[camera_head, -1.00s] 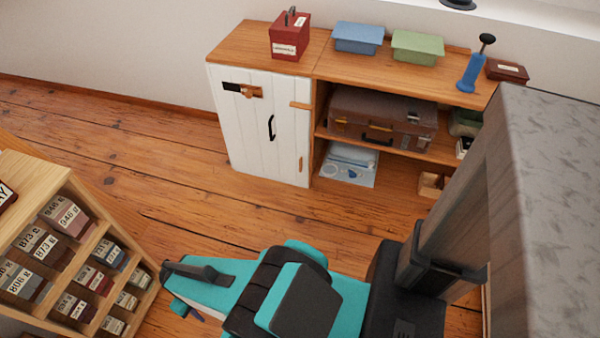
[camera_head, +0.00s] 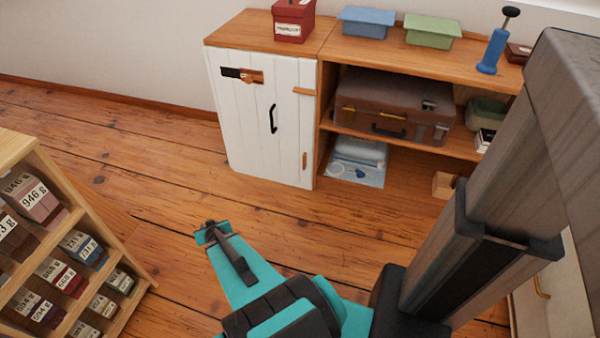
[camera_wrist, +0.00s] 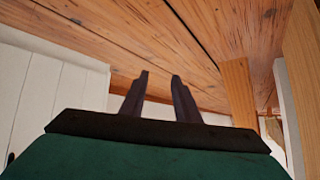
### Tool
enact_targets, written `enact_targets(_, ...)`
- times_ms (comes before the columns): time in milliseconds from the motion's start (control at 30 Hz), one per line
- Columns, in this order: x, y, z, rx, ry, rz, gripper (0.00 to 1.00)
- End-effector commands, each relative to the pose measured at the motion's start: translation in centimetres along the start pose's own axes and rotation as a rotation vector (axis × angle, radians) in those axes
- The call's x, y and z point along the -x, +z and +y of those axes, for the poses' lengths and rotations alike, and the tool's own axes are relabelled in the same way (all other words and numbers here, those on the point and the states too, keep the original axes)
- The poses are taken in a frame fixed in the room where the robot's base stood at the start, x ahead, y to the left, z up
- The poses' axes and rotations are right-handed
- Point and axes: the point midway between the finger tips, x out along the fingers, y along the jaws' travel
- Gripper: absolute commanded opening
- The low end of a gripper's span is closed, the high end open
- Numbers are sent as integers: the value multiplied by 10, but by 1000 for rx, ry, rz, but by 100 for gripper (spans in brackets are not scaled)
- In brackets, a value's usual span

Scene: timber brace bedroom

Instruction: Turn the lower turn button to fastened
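The white plank door (camera_head: 240,130) is on the left of the wooden cabinet and looks closed. The lower turn button (camera_head: 305,160) is a small wooden strip near the door's lower right edge and stands upright. The upper turn button (camera_head: 303,91) lies level across the door's right edge. My gripper (camera_head: 212,233) is low over the floor in front of the cabinet, apart from both buttons. In the wrist view its two dark fingers (camera_wrist: 160,78) are apart with nothing between them. White planks (camera_wrist: 40,95) show at the left there; I cannot make out the lower button.
The door carries a black handle (camera_head: 273,119) and a dark latch with a wooden piece (camera_head: 242,75). Open shelves at right hold a brown suitcase (camera_head: 395,105). A wooden rack of labelled boxes (camera_head: 105,310) stands at the left. Floor before the door is clear.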

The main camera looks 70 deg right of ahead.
Motion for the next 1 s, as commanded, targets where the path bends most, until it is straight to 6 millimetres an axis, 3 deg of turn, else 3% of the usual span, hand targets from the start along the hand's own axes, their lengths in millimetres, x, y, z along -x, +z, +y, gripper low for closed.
enact_targets(33, -14, -1, 25, -19, 45, 48, 29)
enact_targets(100, -21, -13, 54, -46, 99, 119, 29)
enact_targets(267, -28, -34, 128, -101, 235, 277, 29)
enact_targets(467, -19, -48, 224, -156, 435, 460, 29)
enact_targets(633, 4, -49, 302, -190, 616, 592, 29)
enact_targets(800, 27, -44, 351, -208, 748, 673, 29)
enact_targets(1000, 40, -43, 370, -214, 804, 705, 29)
